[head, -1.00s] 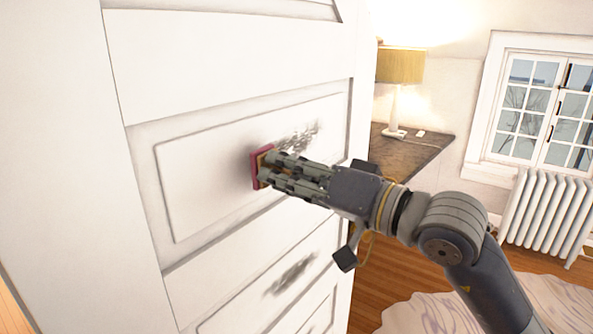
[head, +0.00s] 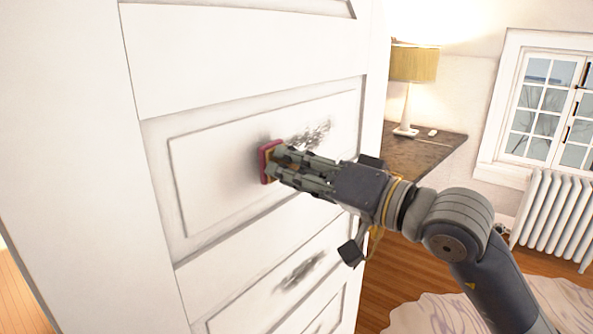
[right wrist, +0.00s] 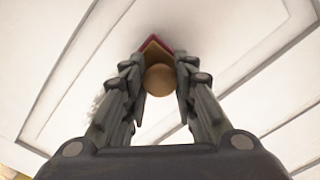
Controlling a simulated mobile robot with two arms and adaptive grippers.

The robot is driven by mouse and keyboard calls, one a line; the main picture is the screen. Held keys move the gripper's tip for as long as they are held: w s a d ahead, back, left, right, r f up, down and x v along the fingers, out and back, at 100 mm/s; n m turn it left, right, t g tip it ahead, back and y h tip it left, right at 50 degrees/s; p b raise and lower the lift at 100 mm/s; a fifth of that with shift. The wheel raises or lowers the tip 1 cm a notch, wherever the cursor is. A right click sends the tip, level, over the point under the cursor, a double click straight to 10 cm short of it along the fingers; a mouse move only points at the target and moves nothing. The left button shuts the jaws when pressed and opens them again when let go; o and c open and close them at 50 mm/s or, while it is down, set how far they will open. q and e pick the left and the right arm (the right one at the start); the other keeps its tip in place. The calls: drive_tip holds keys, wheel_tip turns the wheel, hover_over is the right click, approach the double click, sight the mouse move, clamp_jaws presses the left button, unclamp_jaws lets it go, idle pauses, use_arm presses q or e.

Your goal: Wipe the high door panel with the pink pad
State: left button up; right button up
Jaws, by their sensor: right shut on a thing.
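My right gripper (head: 279,164) is shut on the pink pad (head: 265,163) by its tan, rounded handle. In the right wrist view the pad (right wrist: 153,45) shows as a pink edge beyond the round handle (right wrist: 160,80), between the fingers (right wrist: 158,85). My left gripper is not in view.
A dark table (head: 430,153) with a lamp (head: 411,75) stands behind the door to the right. A white radiator (head: 557,218) is under the window (head: 548,105). A pale rug (head: 425,315) lies on the wooden floor (head: 395,270).

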drive_tip(key=shift+w+a, duration=0.35)
drive_tip(key=shift+a, duration=0.05)
